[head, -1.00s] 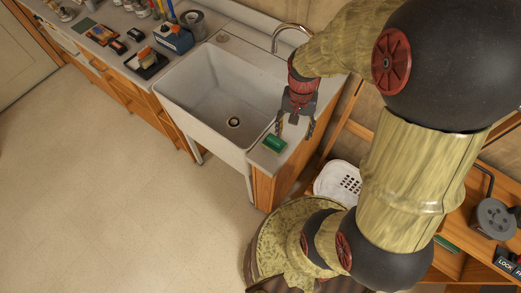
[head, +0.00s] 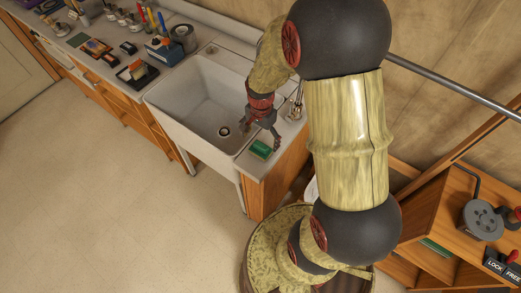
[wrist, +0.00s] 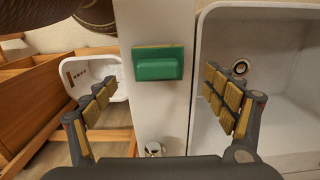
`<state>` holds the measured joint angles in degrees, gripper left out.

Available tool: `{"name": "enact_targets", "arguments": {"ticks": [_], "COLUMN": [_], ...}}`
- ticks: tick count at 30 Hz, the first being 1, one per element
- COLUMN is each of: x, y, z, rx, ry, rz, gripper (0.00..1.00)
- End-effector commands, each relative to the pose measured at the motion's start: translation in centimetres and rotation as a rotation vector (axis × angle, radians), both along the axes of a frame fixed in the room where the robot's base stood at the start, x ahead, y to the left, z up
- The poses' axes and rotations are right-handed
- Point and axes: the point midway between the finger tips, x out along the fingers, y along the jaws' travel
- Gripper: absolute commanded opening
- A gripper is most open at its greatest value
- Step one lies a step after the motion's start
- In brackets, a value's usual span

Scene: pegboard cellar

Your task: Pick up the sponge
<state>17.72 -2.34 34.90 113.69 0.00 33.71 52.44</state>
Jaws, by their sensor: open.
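The sponge (head: 259,149) is a green block with a thin yellow layer. It lies on the narrow white counter strip at the right end of the sink. In the wrist view the sponge (wrist: 158,65) is at upper centre, with its yellow edge at the far side. My gripper (head: 262,133) is above and just behind the sponge in the head view, fingers pointing down. In the wrist view my gripper (wrist: 160,85) is open and empty, its padded fingers spread to either side of the sponge without touching it.
The white sink basin (head: 205,100) is left of the sponge, with a drain (wrist: 240,67) showing. A tap (head: 295,108) stands behind the strip. A white perforated basket (wrist: 108,85) is on the other side, lower down. Several small items crowd the far counter.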

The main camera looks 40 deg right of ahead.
Motion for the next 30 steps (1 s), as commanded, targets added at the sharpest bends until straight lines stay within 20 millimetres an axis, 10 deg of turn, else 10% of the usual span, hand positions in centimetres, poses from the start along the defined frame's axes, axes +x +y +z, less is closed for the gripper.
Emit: {"name": "enact_targets", "arguments": {"ticks": [12, 30], "x": [-0.4, -0.3], "y": [0.3, 0.3], "z": [-4.9, -5.0], "rx": [0.0, 0.0], "ry": [0.002, 0.0], "rz": [0.002, 0.002], "gripper": [0.85, 0.64]}}
